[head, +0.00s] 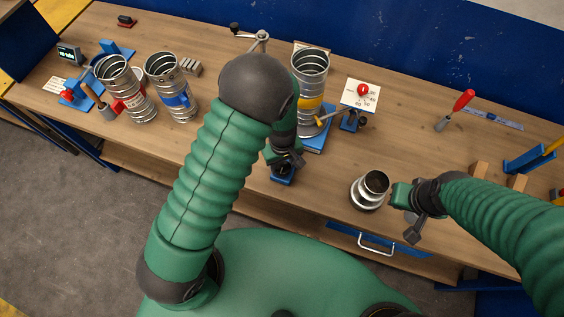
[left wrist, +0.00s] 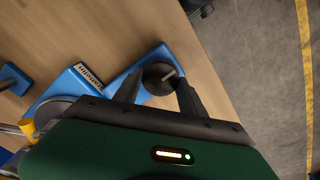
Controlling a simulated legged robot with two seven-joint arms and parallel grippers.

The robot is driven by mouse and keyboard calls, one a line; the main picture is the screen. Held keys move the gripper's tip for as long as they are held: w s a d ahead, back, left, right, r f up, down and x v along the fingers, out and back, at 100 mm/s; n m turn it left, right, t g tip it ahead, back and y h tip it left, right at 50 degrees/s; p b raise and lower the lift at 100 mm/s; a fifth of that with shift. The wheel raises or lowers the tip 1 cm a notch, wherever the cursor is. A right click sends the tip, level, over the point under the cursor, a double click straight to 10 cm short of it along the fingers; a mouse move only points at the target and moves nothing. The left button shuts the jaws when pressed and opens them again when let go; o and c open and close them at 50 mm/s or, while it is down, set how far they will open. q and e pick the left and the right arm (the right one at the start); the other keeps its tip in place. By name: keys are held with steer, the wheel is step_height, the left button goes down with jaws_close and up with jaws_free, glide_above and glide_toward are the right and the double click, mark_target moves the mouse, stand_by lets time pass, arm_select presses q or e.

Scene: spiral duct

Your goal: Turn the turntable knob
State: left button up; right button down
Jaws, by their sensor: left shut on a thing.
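The turntable's blue base (head: 318,142) carries an upright ribbed metal duct (head: 309,85) with a yellow band. A round black knob (left wrist: 159,76) with a pale pointer line sits on the blue base's arm (left wrist: 139,66) in the left wrist view. My left gripper (left wrist: 157,88) has a finger on each side of the knob and is shut on it. In the head view my left gripper (head: 287,162) is at the table's front part, and the knob is largely hidden under it. My right gripper (head: 412,226) is beside a metal reducer (head: 371,189); its jaws are unclear.
Two more ducts (head: 128,90) (head: 173,88) stand at the left. A card with a red knob (head: 363,91) is behind the turntable's right side. A drawer handle (head: 376,246) projects from the bench front.

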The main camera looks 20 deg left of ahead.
arm_select(q)
steer(key=n+p, duration=0.1)
steer(key=n, duration=0.3)
steer(key=shift+s+d+r+n+p, duration=0.1)
steer(key=shift+r+n+p, duration=0.05)
steer(key=shift+n+p, duration=0.2)
steer(key=n+p, duration=0.2)
steer(key=n, duration=0.2)
steer(key=n+p, duration=0.2)
steer(key=n, duration=0.3)
steer(key=shift+r+n+p, duration=0.1)
steer(key=shift+n+p, duration=0.2)
steer(key=shift+n, duration=0.05)
steer(key=shift+n+p, duration=0.8)
steer(key=shift+n, duration=1.1)
steer(key=shift+w, duration=0.2)
steer(key=o, duration=1.4)
steer(key=shift+d, duration=0.2)
